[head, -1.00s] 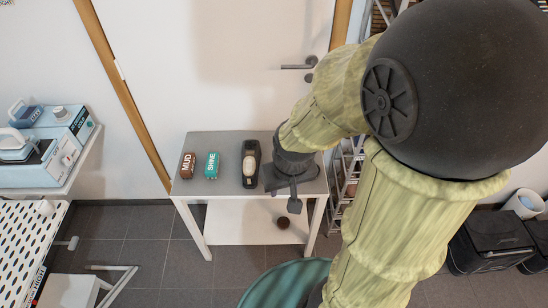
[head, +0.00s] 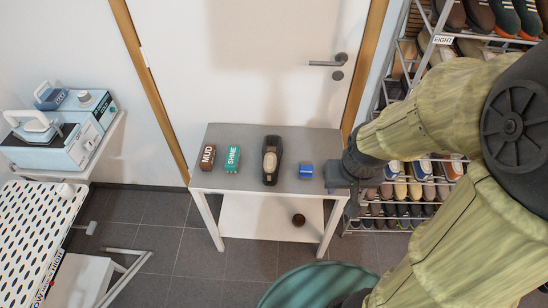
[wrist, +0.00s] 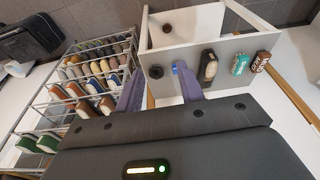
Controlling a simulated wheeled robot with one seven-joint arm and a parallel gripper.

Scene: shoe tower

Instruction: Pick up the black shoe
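The black shoe (head: 272,160) with a tan inside lies on the grey-topped table (head: 250,138), between the teal SHINE box and a small blue item. The shoe also shows in the wrist view (wrist: 208,66), to the right of my fingers. My gripper (wrist: 159,68) has its two purple fingers spread apart with nothing held between them. In the head view my gripper (head: 343,175) is at the table's right edge, right of the shoe and apart from it. Its fingertips are hard to make out there.
A brown MUD box (head: 208,157), the teal SHINE box (head: 232,159) and the blue item (head: 306,169) share the tabletop. A shoe rack (head: 430,170) stands right; a perforated table (head: 35,225) stands left.

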